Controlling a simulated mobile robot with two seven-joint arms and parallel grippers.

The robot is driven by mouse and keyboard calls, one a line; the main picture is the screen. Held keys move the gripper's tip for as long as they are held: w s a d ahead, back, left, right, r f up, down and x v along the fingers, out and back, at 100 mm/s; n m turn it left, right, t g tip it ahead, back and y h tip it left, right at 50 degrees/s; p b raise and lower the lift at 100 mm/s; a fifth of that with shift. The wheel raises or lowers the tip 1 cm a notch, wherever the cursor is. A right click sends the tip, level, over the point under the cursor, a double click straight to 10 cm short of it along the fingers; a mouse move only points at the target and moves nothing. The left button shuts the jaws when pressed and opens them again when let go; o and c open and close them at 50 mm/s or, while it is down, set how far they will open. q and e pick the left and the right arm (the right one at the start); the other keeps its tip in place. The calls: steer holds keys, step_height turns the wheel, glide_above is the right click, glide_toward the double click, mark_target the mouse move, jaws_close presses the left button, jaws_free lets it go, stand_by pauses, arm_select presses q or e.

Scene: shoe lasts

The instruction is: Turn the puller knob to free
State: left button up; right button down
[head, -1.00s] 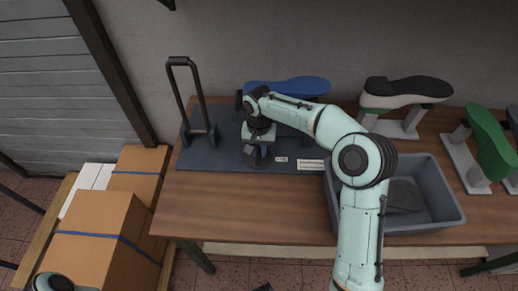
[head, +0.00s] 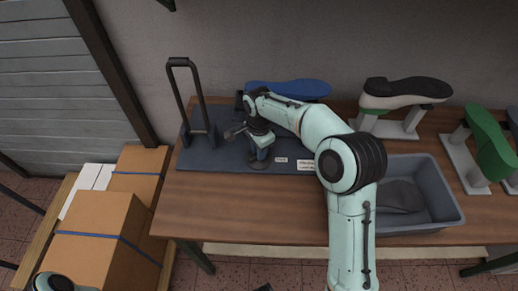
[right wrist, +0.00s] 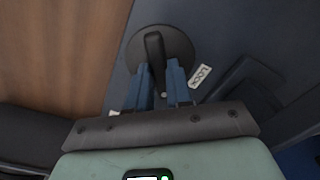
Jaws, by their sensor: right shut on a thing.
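The puller knob (right wrist: 165,40) is a dark round dial with a raised bar across it, at the top of the right wrist view. In the head view the knob (head: 258,164) shows low on the dark base plate, partly hidden by my right gripper (head: 260,153). In the right wrist view the blue fingers of my right gripper (right wrist: 160,70) are on both sides of the bar, shut on it. A white label reading LOCK (right wrist: 201,76) lies to the right of the knob. My left gripper is not in view.
The base plate (head: 225,160) bears an upright black lever frame (head: 203,100). A blue shoe last (head: 290,89) is behind my right arm. A grey bin (head: 447,195) and more lasts (head: 405,88) stand right. The table front (head: 240,205) is clear.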

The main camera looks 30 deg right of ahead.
steer(key=m, duration=0.3)
steer(key=shift+m+p, duration=0.3)
steer(key=shift+m, duration=0.1)
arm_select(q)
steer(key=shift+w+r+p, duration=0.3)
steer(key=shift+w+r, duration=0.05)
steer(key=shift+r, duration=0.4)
arm_select(e)
steer(key=shift+m, duration=1.7)
steer(key=c, duration=1)
jaws_free()
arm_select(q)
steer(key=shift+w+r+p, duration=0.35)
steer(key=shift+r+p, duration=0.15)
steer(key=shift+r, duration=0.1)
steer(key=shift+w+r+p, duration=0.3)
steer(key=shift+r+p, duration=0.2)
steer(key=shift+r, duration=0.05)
arm_select(e)
step_height(320, 180, up, 13)
steer(key=shift+r, duration=0.2)
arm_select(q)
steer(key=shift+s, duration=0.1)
arm_select(e)
steer(key=shift+f, duration=0.1)
